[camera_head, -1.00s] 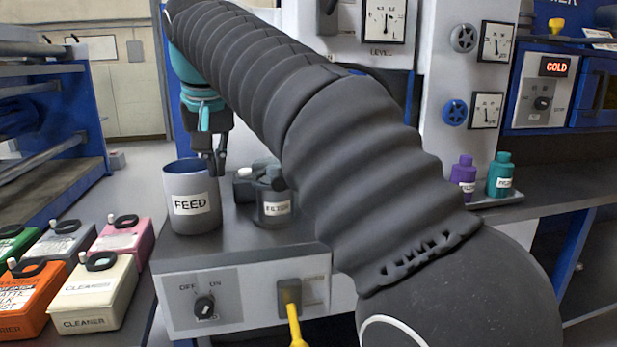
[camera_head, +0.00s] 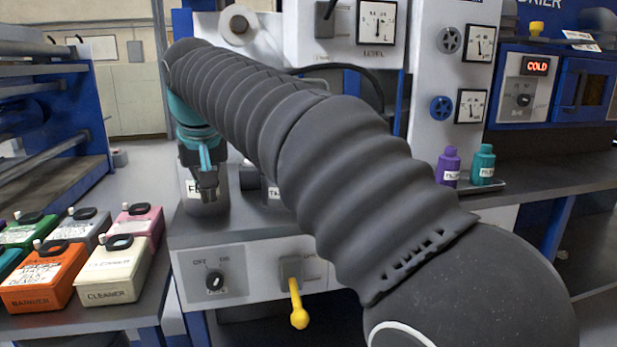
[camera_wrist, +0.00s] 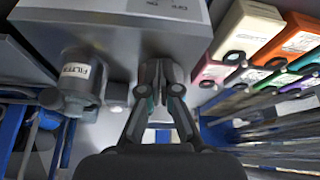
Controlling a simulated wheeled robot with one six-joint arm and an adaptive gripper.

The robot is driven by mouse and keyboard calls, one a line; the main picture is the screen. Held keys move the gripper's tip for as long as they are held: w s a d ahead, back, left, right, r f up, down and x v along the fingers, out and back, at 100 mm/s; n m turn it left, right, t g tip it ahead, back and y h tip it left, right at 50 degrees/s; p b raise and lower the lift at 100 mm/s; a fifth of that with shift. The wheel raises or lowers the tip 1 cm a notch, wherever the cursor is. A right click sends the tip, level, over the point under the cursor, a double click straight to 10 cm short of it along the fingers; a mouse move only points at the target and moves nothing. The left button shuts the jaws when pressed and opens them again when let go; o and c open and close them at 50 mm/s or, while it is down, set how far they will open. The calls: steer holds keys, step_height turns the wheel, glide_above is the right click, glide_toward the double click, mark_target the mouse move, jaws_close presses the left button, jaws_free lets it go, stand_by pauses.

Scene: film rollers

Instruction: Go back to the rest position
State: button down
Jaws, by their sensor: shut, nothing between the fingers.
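My gripper (camera_head: 207,190) hangs from my arm in front of the grey FEED cup (camera_head: 221,200) in the head view and hides part of its label. The gripper's fingers are together and hold nothing. In the wrist view the gripper (camera_wrist: 161,72) points toward the grey machine top, with its fingertips closed side by side. The FEED cup stands upright on that machine; I cannot tell from these views whether the fingers touch it. My dark ribbed arm crosses the middle of the head view and hides most of the container behind the cup.
A grey machine (camera_head: 262,232) has an off/on knob (camera_head: 215,281) and a yellow lever (camera_head: 298,312). Several labelled cartridges, including white CLEANER (camera_head: 112,270) and orange BARRIER (camera_head: 45,277), lie at left. Purple (camera_head: 448,168) and teal (camera_head: 483,165) bottles stand on a right shelf. A FILTER container (camera_wrist: 83,75) shows in the wrist view.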

steer(key=s+d+f, duration=0.4)
steer(key=d+f, duration=0.3)
steer(key=d, duration=0.1)
steer(key=s+d+f, duration=0.4)
steer(key=d+f, duration=0.3)
steer(key=d, duration=0.2)
steer(key=s+d+f+m, duration=0.2)
steer(key=s+d+f, duration=0.1)
steer(key=s+d, duration=0.4)
steer(key=s+d+f+m+t+h, duration=0.1)
steer(key=s+d+f+m, duration=0.1)
steer(key=s+d+f, duration=0.2)
steer(key=s+d, duration=0.3)
steer(key=d, duration=0.2)
steer(key=shift+s+d+f+m+h, duration=0.2)
steer(key=shift+s+d+m+h, duration=0.1)
steer(key=shift+m, duration=0.1)
